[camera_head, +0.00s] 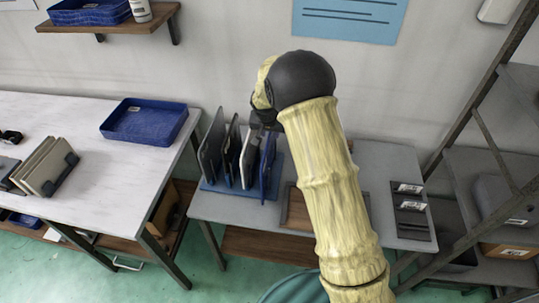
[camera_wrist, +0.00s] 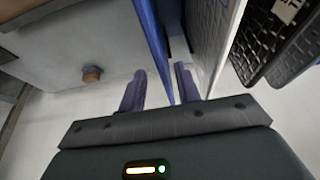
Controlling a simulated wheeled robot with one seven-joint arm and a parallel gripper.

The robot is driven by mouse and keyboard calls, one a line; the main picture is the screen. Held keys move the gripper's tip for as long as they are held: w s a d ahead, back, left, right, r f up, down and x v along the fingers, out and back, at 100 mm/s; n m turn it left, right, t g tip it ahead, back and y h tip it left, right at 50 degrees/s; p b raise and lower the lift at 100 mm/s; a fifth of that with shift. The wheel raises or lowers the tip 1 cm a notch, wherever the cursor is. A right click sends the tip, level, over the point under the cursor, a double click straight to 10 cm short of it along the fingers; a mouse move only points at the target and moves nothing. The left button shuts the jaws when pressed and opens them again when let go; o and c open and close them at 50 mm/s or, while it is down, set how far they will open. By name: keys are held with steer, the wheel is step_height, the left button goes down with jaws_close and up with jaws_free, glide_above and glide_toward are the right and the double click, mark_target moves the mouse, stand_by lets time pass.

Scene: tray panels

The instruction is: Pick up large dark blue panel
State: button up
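The dark blue panel (camera_head: 267,168) stands upright at the right end of the blue rack on the small grey table. In the wrist view, the blue panel (camera_wrist: 154,38) shows as a narrow slab seen nearly edge-on. My gripper (camera_wrist: 161,85) is open, with one finger on each side of the blue panel's near edge. The right finger lies between the blue panel and a white panel (camera_wrist: 211,38). I cannot tell whether either finger touches the panel. In the head view my gripper (camera_head: 263,122) is above the rack, partly hidden by my wrist.
The blue rack (camera_head: 232,205) also holds white, black and grey panels close to the left. A blue tray (camera_head: 145,120) sits on the left white table. A metal shelf (camera_head: 480,160) stands at right.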

steer(key=p+x, duration=0.1)
steer(key=x, duration=0.4)
steer(key=shift+s+a+p, duration=0.1)
steer(key=shift+a+p, duration=0.05)
steer(key=shift+p, duration=0.2)
jaws_close()
